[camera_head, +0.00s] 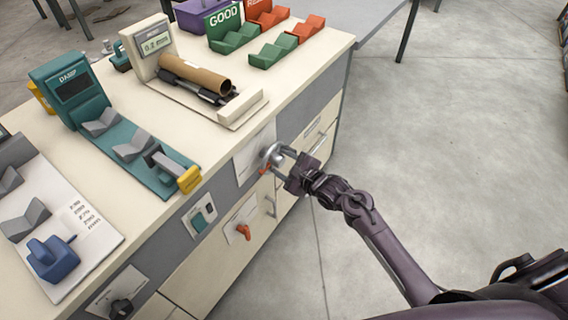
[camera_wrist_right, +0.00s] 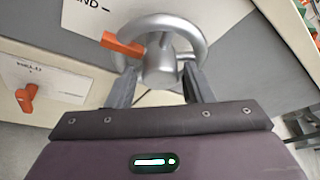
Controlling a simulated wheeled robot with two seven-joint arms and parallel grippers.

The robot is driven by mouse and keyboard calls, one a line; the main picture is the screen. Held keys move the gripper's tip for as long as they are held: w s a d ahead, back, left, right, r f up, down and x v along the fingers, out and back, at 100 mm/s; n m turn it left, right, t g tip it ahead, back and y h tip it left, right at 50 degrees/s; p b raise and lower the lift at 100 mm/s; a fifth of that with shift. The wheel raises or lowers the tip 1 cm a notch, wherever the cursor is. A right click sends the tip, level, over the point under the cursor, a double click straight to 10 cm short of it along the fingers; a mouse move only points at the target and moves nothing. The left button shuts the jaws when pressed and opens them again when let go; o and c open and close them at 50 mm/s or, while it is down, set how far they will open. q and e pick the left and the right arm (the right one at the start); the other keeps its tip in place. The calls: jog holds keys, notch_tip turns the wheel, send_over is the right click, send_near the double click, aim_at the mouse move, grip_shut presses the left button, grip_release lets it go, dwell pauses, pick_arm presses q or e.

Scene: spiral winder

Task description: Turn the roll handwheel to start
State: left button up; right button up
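The roll handwheel (camera_head: 272,156) is a grey metal ring with a hub and an orange pointer, on the front face of the cream bench. In the right wrist view the handwheel (camera_wrist_right: 160,62) fills the top middle, and its orange pointer (camera_wrist_right: 122,44) points left. My right gripper (camera_head: 287,168) is at the handwheel. In the right wrist view my right gripper (camera_wrist_right: 158,88) has its two fingers apart, one each side of the hub at the lower rim. I cannot tell whether they touch the wheel. My left gripper is not in view.
A cardboard tube (camera_head: 195,74) lies on the cradle of a gauge on the bench top. A teal damper unit (camera_head: 75,90) stands to its left. An orange knob (camera_head: 244,231) and a switch (camera_head: 199,221) are on the front face. The floor at right is clear.

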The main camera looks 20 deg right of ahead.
jog(key=c, duration=0.7)
jog(key=shift+c, duration=0.2)
